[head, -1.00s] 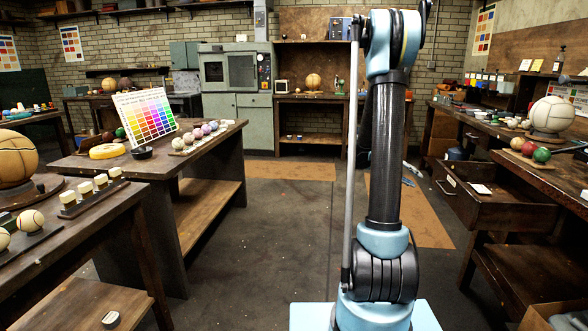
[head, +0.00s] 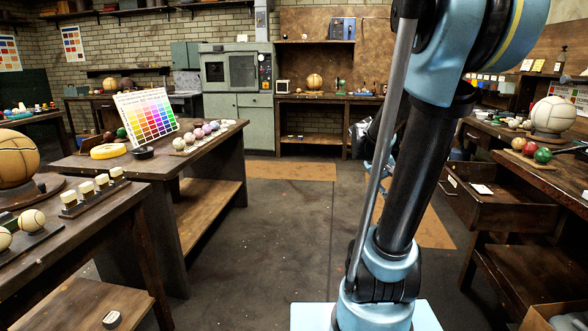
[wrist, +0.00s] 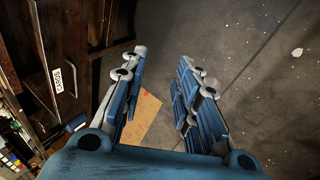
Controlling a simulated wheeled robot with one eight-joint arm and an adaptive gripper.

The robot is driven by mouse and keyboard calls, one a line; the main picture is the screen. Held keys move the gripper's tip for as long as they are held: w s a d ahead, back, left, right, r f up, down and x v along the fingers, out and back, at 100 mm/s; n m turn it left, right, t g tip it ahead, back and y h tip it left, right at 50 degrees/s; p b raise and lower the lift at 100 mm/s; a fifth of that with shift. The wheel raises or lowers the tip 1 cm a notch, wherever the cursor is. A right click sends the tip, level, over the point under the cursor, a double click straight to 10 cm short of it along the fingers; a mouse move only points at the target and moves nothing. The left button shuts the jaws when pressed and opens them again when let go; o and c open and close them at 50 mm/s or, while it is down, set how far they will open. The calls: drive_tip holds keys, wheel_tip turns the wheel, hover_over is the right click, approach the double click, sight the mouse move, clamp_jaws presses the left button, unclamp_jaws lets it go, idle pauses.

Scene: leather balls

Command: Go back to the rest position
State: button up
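My gripper (wrist: 162,58) shows in the wrist view with its two blue-and-grey fingers apart and nothing between them. Bare grey floor and part of a brown floor panel (wrist: 141,118) show beyond the fingers. In the head view my arm rises from its blue base and leans to the right, its upper part leaving the top of the picture. The gripper is mostly hidden behind the arm there.
An open drawer (head: 497,196) juts from the right bench. The left workbench (head: 220,141) holds a colour chart (head: 147,115) and several balls. The wrist view shows dark wooden furniture (wrist: 75,55) at left. The central floor (head: 285,225) is clear.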

drive_tip(key=s+a+f+y, duration=0.3)
drive_tip(key=s+a, duration=0.4)
drive_tip(key=s, duration=0.1)
drive_tip(key=s+a+f+t+y, duration=0.1)
drive_tip(key=s+a+f+y, duration=0.2)
drive_tip(key=s+a, duration=0.4)
drive_tip(key=shift+s+f, duration=0.35)
drive_tip(key=shift+f, duration=0.3)
